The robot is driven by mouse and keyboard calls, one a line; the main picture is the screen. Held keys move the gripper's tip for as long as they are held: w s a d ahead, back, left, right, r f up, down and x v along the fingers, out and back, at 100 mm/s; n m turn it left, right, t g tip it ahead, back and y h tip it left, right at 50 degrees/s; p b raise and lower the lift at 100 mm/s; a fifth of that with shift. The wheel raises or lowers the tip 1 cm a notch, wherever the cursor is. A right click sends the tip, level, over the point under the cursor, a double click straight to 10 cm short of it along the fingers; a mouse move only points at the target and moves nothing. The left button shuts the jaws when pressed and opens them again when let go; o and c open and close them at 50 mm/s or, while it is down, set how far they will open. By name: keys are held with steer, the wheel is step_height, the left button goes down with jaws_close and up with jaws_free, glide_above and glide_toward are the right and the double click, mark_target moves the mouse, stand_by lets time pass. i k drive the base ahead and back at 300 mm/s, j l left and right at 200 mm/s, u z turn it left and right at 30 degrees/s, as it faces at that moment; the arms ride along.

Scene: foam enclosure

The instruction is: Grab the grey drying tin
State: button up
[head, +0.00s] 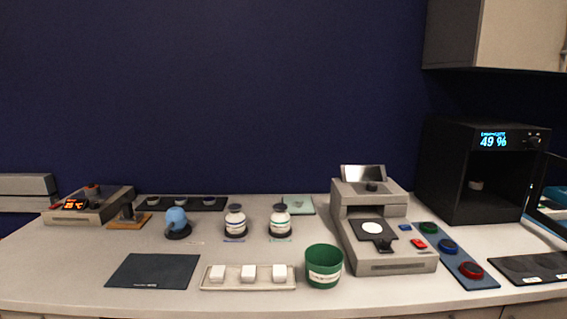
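No thing is plainly marked as the grey drying tin. A small pale, cup-like item (476,184) sits inside the open black cabinet (450,180) at the right; it is too small to tell if it is the tin. Several small pale round items (180,201) sit in the black strip holder (222,204) at the back left, and they are also too small to identify. A white disc (372,228) lies on the grey instrument (400,266) right of the middle. My gripper is not in view.
A green bin (323,266) and a tray with white cubes (248,285) stand at the front. Two white bottles (235,222) are mid-table, left of them a blue bulb (176,220). A dark mat (153,271) lies front left. An upper cupboard (500,36) overhangs the right.

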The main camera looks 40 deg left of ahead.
mark_target(91, 190)
steer(key=u, duration=2.9)
steer(key=i+j, duration=0.45)
steer(key=i+j+z, duration=0.15)
steer(key=i+j, duration=0.7)
steer(key=j, duration=0.25)
steer(key=i+j+z, duration=0.1)
steer(key=i+j, duration=0.3)
steer(key=j, duration=0.2)
